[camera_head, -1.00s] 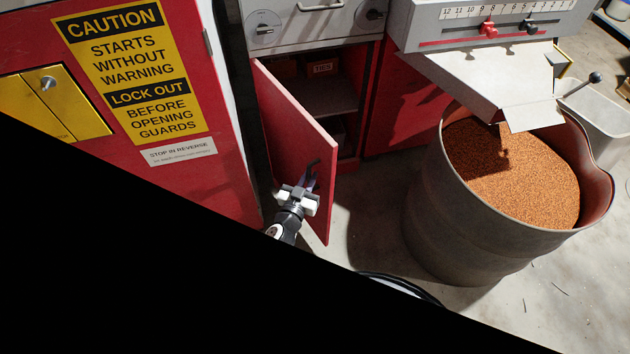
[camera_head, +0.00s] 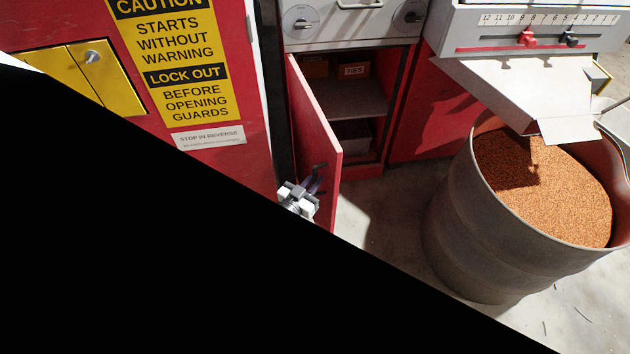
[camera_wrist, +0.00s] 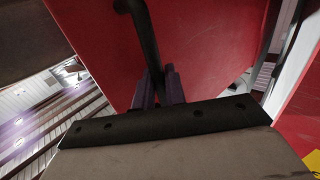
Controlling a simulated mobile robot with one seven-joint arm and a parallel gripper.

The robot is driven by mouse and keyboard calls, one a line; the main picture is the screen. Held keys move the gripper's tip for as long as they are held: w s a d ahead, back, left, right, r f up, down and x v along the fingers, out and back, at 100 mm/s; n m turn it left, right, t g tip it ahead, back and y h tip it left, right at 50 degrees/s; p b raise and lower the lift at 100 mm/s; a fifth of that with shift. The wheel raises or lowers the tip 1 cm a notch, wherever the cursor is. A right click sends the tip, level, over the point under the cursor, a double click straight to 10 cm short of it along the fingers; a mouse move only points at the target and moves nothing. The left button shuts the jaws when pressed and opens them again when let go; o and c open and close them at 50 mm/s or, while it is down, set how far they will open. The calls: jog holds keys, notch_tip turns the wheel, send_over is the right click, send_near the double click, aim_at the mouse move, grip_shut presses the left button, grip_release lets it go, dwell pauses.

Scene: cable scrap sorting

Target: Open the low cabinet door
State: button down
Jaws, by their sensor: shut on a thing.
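The low cabinet door (camera_head: 318,150) is red and stands swung wide open toward me, hinged at the left of the cabinet opening. My gripper (camera_head: 313,186) is at the door's dark bar handle (camera_head: 320,168), near its free edge. In the wrist view my gripper's fingers (camera_wrist: 160,90) are shut on the black handle (camera_wrist: 146,42), with the red door face (camera_wrist: 205,50) behind. The open cabinet shows a grey shelf (camera_head: 350,99) and a box labelled TIES (camera_head: 355,70). Much of my arm is hidden by the black area at lower left.
A large metal drum (camera_head: 465,225) full of orange granules stands to the right, under a grey chute (camera_head: 510,90). A red machine panel (camera_head: 255,100) with a caution sign (camera_head: 185,80) stands close on the left. Bare floor lies between door and drum.

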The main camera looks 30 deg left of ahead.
jog(key=c, duration=1.8)
grip_release()
jog(key=shift+a, duration=0.35)
jog(key=shift+d, duration=0.25)
jog(key=shift+d, duration=0.1)
